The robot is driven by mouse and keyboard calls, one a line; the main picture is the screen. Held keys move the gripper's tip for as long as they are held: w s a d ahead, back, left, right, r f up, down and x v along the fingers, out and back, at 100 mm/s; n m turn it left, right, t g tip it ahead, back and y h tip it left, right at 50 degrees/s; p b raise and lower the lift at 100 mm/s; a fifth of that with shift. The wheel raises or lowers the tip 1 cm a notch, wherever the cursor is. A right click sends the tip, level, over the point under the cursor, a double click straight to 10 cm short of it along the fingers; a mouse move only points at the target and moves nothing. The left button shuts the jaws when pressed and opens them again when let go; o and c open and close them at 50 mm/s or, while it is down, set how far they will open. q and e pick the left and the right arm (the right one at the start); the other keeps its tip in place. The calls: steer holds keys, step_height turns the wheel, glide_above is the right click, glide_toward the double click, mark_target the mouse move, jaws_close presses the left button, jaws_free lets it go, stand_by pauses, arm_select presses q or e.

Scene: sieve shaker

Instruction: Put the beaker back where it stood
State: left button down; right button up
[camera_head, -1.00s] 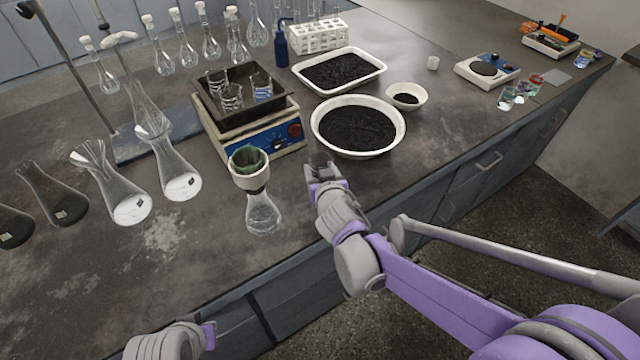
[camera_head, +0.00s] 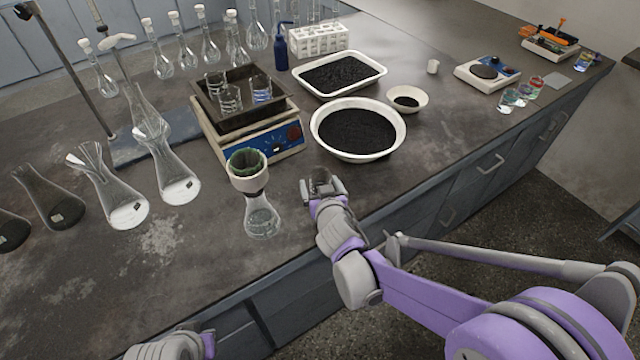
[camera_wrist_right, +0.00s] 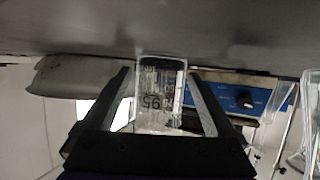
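The beaker (camera_wrist_right: 160,95) is a small clear glass with dark printed markings. In the right wrist view, which shows the scene upside down, it stands between my right gripper's fingers with its base at the bench top. A gap shows on its left side. My right gripper (camera_head: 322,186) is open over the bench, right of the flask with a funnel and in front of the round black-filled bowl. In the head view the beaker is hard to make out between the fingers. My left gripper (camera_head: 208,343) shows only partly at the bottom edge; its fingers are not clear.
A conical flask (camera_head: 262,215) with a green-lined funnel stands close left of my right gripper. The round bowl (camera_head: 398,140) and a blue-fronted hotplate (camera_head: 270,148) with a dark tray of beakers lie behind. Several flasks stand at left. The bench's front edge (camera_head: 285,268) is near.

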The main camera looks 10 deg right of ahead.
steer(key=shift+r, duration=0.2)
steer(key=p+v, duration=0.2)
steer(key=v, duration=1)
steer(key=shift+p, duration=0.4)
steer(key=s+d+f+m+g+h, duration=0.1)
steer(key=s+d+f+g+h, duration=0.1)
steer(key=s+d+g, duration=0.35)
steer(key=s+d+f+n+g+y, duration=0.1)
steer(key=s+f+g+y, duration=0.1)
steer(key=s, duration=1.2)
steer(key=shift+d+f+g, duration=0.15)
steer(key=shift+f+g, duration=0.5)
steer(key=shift+f, duration=0.2)
